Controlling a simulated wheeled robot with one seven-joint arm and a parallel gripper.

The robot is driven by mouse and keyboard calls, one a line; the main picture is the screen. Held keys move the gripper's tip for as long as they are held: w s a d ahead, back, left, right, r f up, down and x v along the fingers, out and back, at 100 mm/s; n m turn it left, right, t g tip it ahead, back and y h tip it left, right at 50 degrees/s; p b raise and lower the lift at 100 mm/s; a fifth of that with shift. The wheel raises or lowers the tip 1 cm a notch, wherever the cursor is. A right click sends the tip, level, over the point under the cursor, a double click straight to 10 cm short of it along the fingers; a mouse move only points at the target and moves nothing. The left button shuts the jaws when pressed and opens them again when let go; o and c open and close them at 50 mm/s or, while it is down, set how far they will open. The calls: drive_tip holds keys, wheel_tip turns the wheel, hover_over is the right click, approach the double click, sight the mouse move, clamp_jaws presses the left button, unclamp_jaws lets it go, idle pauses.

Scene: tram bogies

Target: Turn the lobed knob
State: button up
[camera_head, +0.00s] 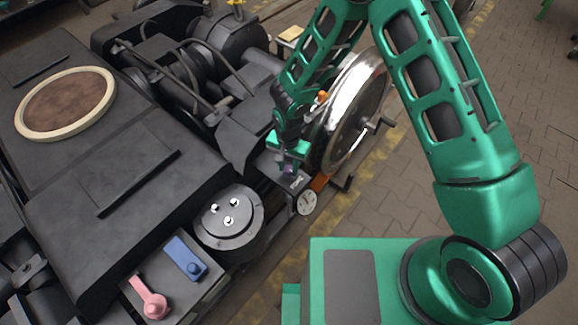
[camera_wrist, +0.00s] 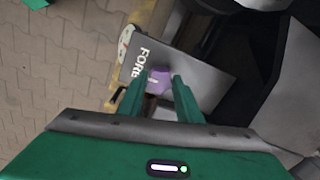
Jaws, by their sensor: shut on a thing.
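A small purple lobed knob (camera_wrist: 159,80) sits on a dark grey plate (camera_wrist: 207,77) with white lettering in the wrist view. In the head view the knob (camera_head: 290,169) is a small purple spot, mostly hidden under my gripper. My gripper (camera_wrist: 160,86) points at the plate with one finger on each side of the knob, shut on it. In the head view my gripper (camera_head: 288,162) is down on the plate at the edge of the bogie, beside the wheel. The fingers and wrist cover much of the knob.
A shiny wheel (camera_head: 352,110) with a crank stands right of my gripper. A round white gauge (camera_head: 307,203) is just below the plate. A black drum (camera_head: 229,222), a blue lever (camera_head: 186,258) and a pink lever (camera_head: 149,298) are at lower left. Paved floor lies to the right.

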sight(289, 169)
idle(0.3)
drive_tip(key=o, duration=1)
drive_tip(key=shift+o, duration=0.2)
drive_tip(key=shift+r, duration=0.1)
wheel_tip(289, 169, up, 11)
drive_tip(key=shift+f, duration=0.2)
drive_tip(key=d+r+h, duration=0.1)
drive_tip(key=d+r, duration=0.9)
drive_tip(key=d, duration=0.4)
drive_tip(key=d+r+h, duration=0.1)
drive_tip(key=d+r, duration=0.8)
drive_tip(key=d, duration=0.5)
drive_tip(key=s+d+r+m, duration=0.1)
drive_tip(key=s+d+r, duration=0.6)
drive_tip(key=s+d, duration=0.25)
drive_tip(key=s+d+r+y, duration=0.1)
drive_tip(key=s+d+r, duration=0.1)
drive_tip(key=s, duration=0.5)
drive_tip(key=s+d+r+y, duration=0.1)
drive_tip(key=s+d+r, duration=0.1)
drive_tip(key=s, duration=0.5)
drive_tip(key=shift+s+d+m, duration=0.3)
drive_tip(key=shift+d+m, duration=0.1)
drive_tip(key=shift+d, duration=0.25)
